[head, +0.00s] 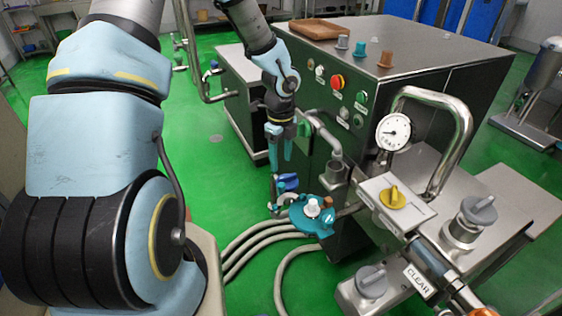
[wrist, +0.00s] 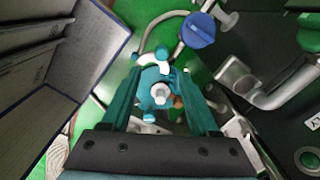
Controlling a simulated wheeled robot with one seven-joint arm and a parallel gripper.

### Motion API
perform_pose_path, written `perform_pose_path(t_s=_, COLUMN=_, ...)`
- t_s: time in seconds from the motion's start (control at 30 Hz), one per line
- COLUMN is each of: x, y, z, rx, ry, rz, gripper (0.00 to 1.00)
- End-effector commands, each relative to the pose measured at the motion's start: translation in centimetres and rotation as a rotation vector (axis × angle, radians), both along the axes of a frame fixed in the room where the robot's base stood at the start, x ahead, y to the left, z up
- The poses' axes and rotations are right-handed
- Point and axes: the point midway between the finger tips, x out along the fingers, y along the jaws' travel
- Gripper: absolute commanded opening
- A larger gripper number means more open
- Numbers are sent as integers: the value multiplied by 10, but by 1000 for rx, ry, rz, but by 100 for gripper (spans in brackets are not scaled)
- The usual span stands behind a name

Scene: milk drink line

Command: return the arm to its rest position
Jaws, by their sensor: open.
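My arm reaches forward on the left side of the head view, with its wrist bent downward. My gripper (head: 281,150) hangs fingers-down in front of the dark machine cabinet (head: 330,215), over the green floor. In the wrist view my gripper (wrist: 163,75) has its two teal fingers apart and nothing held between them. A teal valve body with a white knob (head: 312,207) lies below and beyond the fingertips. Its white knob also shows between the fingers in the wrist view (wrist: 161,95), apparently farther away.
A blue valve handle (head: 287,181) and curved steel pipes (head: 325,135) are close to my gripper. The cabinet has a red button (head: 337,82). A gauge (head: 393,131) and yellow knob (head: 392,197) stand right. Hoses (head: 262,240) cross the floor. Green floor (head: 215,185) left is open.

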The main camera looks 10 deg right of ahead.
Motion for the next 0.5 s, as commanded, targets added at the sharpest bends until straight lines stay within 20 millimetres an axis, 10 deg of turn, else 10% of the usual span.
perform_pose_path(t_s=0.33, x=1, y=4, z=3, rx=3, ry=-3, rz=26, gripper=61)
perform_pose_path(t_s=0.5, x=3, y=46, z=31, rx=28, ry=-27, rz=346, gripper=61)
